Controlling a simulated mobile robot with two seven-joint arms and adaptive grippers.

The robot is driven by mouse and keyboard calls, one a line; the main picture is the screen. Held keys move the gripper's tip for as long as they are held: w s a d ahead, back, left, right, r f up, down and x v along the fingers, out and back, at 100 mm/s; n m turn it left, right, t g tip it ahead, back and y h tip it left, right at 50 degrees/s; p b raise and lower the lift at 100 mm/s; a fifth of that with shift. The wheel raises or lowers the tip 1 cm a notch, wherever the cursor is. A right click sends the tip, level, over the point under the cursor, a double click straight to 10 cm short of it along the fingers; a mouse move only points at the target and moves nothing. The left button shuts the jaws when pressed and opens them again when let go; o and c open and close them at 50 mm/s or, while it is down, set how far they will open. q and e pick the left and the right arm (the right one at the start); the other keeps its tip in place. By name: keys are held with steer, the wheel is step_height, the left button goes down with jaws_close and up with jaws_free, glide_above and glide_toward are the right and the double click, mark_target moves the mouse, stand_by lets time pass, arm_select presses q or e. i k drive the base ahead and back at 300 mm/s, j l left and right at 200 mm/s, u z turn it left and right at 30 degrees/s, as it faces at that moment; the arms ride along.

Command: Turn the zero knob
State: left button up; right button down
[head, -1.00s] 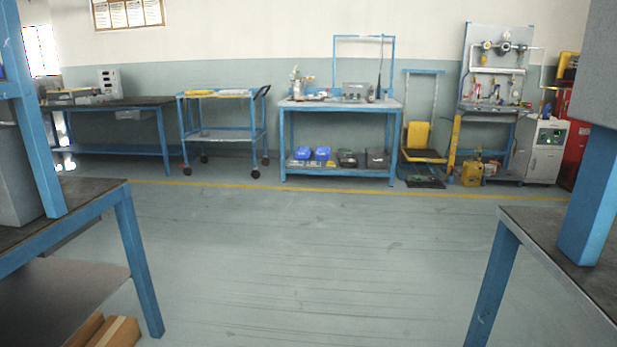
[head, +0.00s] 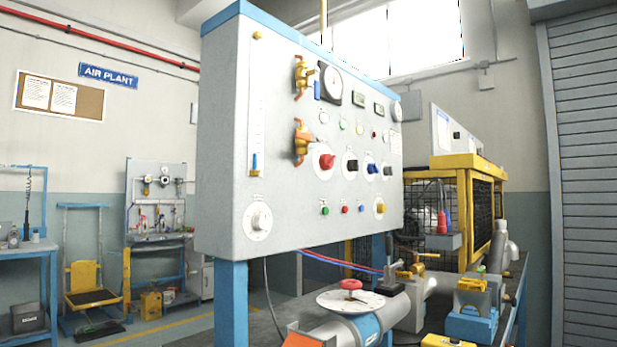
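A light grey control panel (head: 232,130) on blue legs stands close in front in the head view, its face angled to the right. Its knobs include a red knob (head: 326,161), a black knob (head: 351,165), a blue knob (head: 371,168), a second black knob (head: 387,170) and a yellow knob (head: 380,207). A pale knob on a round dial plate (head: 257,218) sits at the lower left. The labels are too small to read, so I cannot tell which is the zero knob. Neither of my grippers is in view.
Brass valves (head: 301,141) stick out from the panel face beside a round gauge (head: 330,85). Below are a pipe with a red handwheel (head: 350,284) and a blue vise-like block (head: 471,322). A yellow caged machine (head: 484,205) stands behind. Some floor is clear at left.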

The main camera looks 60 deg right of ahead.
mark_target(260, 221)
steer(key=z, duration=1.9)
